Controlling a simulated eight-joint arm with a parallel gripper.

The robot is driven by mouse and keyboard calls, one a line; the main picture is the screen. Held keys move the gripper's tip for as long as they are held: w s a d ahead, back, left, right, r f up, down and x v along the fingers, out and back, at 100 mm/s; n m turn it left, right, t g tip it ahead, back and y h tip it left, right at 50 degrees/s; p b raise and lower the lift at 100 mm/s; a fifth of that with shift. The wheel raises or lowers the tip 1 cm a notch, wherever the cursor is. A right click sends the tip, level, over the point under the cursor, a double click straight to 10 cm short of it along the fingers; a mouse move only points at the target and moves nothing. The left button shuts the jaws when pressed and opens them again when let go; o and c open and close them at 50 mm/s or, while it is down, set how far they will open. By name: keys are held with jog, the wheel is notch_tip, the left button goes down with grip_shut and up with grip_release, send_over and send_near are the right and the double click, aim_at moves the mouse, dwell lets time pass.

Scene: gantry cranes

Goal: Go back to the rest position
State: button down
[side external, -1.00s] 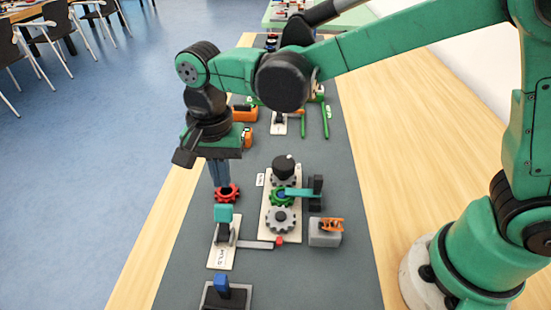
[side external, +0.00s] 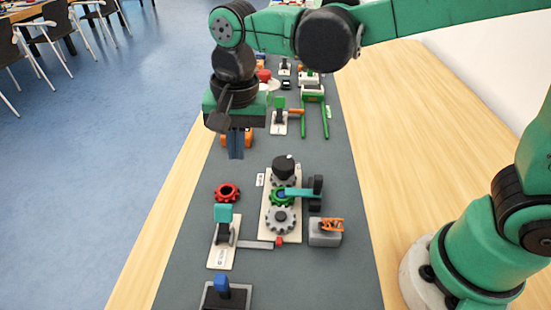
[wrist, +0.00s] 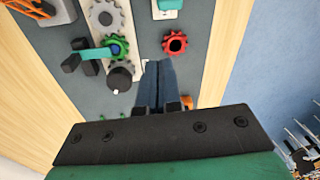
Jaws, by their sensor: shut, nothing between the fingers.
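My gripper (side external: 236,152) is shut and empty. It hangs in the air above the grey mat (side external: 190,285), pointing down. In the wrist view its two blue-grey fingers (wrist: 160,66) are together with nothing between them. A red gear (side external: 228,193) lies on the mat below and nearer the camera than the fingers, apart from them. It also shows in the wrist view (wrist: 175,43), just beyond the fingertips.
A pale board (side external: 292,233) holds grey gears (side external: 281,220), a green gear (side external: 278,198) and a black knob (side external: 283,166). A teal-topped fixture (side external: 223,213) and a grey block with an orange clip (side external: 325,238) stand nearby. Green rods (side external: 325,120) lie farther back.

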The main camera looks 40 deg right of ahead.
jog(key=s+d+n+t, duration=0.3)
jog(key=d, duration=0.4)
jog(key=s+d+n+t, duration=0.3)
jog(key=d+n, duration=0.1)
jog(key=d, duration=0.2)
jog(key=shift+d+r+n, duration=0.3)
jog(key=shift+d+r, duration=0.1)
jog(key=w+a+r+m+g, duration=0.1)
jog(key=w+a+m+g, duration=0.3)
jog(key=a, duration=0.4)
jog(key=w+a+m+g, duration=0.3)
jog(key=a+m, duration=0.2)
jog(key=a, duration=0.3)
notch_tip(320, 180, down, 7)
jog(key=shift+f, duration=0.15)
jog(key=shift+a, duration=0.1)
dwell(1.0)
jog(key=shift+f, duration=1.5)
